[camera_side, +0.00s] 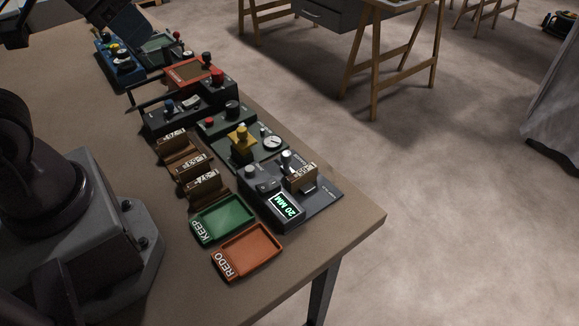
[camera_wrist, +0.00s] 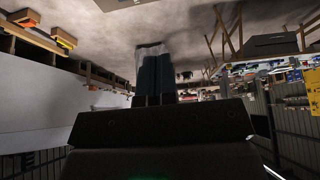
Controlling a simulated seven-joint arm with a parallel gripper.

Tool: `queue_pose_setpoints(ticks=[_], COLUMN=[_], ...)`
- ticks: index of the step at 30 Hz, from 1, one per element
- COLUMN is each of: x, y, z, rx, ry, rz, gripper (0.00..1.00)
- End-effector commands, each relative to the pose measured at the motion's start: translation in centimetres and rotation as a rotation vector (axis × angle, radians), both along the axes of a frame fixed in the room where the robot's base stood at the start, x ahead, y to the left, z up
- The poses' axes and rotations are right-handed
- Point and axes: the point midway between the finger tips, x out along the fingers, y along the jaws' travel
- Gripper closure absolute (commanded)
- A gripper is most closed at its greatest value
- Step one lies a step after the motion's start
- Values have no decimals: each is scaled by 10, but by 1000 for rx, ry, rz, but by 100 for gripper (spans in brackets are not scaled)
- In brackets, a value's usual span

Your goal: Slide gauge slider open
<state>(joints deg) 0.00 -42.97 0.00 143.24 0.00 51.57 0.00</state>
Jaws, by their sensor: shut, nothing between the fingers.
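The gauge (camera_side: 324,206) is a dark plate near the table's front right corner in the side view. Its lit display (camera_side: 287,206) reads 20 MM. A dark post with a pale top (camera_side: 287,158), which may be the slider, stands at its back beside a tan labelled block (camera_side: 301,174). Whether the block touches the post is too small to tell. In the wrist view my gripper (camera_wrist: 154,52) is shut and empty, its fingers side by side, pointing out over the room. The gauge does not show there, and I cannot make out the fingers in the side view.
A green KEEP tray (camera_side: 224,219) and an orange REDO tray (camera_side: 252,250) lie in front of the gauge. Tan labelled blocks sit in brown holders (camera_side: 194,180) to its left. A yellow-knobbed fixture (camera_side: 242,140) and other devices line the table (camera_side: 170,262) behind.

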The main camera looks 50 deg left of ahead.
Motion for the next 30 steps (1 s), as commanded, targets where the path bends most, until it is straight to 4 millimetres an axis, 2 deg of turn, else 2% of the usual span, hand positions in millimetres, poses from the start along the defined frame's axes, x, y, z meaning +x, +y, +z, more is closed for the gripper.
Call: queue_pose_setpoints(ticks=[7, 8, 11, 14, 17, 23, 30], x=[0, 0, 1, 6, 21, 69, 131], y=[0, 0, 0, -2, -4, -10, -22], z=[0, 0, -4, -16, -30, -63, -125], rx=[0, 0, 0, 2, 5, 40, 88], ry=[0, 0, 18, 86, 180, 349, 498], rz=[0, 0, -2, -7, -16, -107, -319], gripper=[100, 95, 72, 50, 50, 50, 50])
